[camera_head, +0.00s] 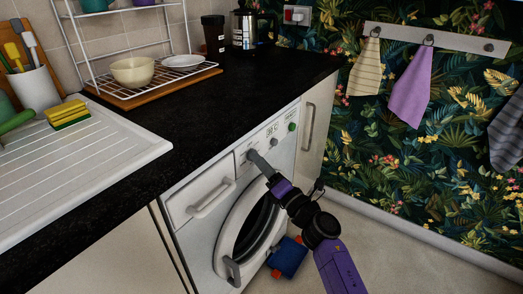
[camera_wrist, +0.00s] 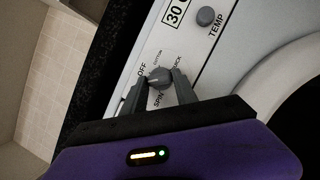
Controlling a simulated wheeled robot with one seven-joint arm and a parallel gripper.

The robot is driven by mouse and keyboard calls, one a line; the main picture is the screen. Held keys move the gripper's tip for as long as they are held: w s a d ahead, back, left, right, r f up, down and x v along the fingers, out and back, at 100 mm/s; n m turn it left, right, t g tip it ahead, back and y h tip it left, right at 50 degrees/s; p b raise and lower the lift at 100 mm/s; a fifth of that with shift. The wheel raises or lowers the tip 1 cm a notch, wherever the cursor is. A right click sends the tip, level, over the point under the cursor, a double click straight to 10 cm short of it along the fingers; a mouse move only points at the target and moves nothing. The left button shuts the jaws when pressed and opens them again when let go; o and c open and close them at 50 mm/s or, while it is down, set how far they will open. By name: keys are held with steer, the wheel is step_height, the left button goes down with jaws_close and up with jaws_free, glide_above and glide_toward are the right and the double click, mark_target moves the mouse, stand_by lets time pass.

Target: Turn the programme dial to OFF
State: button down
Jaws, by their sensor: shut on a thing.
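The programme dial (camera_wrist: 159,77) is a small grey round knob on the washing machine's white panel. In the wrist view, labels OFF, COTTON, QUICK and SPIN stand around it, with OFF at its upper left. The dial's pointer is too small to read with certainty. My gripper (camera_wrist: 159,84) has one finger on each side of the dial and is shut on it. In the head view, my gripper (camera_head: 253,158) reaches the panel of the washing machine (camera_head: 205,238) and hides the dial.
A grey TEMP knob (camera_wrist: 206,16) and a display reading 30 (camera_wrist: 174,12) are beside the dial. The detergent drawer (camera_head: 200,200) is left of my gripper and the round door (camera_head: 230,222) is below. A dark worktop (camera_head: 200,122) overhangs the panel. A blue-and-red item (camera_head: 287,258) shows near my arm.

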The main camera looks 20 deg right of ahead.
steer(key=m+p, duration=0.2)
steer(key=p, duration=0.2)
steer(key=m+g+h+p, duration=0.1)
steer(key=m+p, duration=0.2)
steer(key=p, duration=0.2)
steer(key=m+g+h+p, duration=0.1)
steer(key=m+p, duration=0.1)
steer(key=p, duration=0.3)
steer(key=shift+s+r+m, duration=0.1)
steer(key=shift+r+m, duration=0.2)
steer(key=shift+r, duration=0.1)
steer(key=shift+f+m+p, duration=0.15)
steer(key=shift+m+p, duration=0.15)
steer(key=shift+p, duration=0.1)
steer(key=c, duration=1)
jaws_free()
steer(key=shift+o, duration=0.2)
steer(key=p+v, duration=0.2)
steer(key=v, duration=0.5)
steer(key=shift+s+p, duration=0.3)
steer(key=shift+s, duration=0.1)
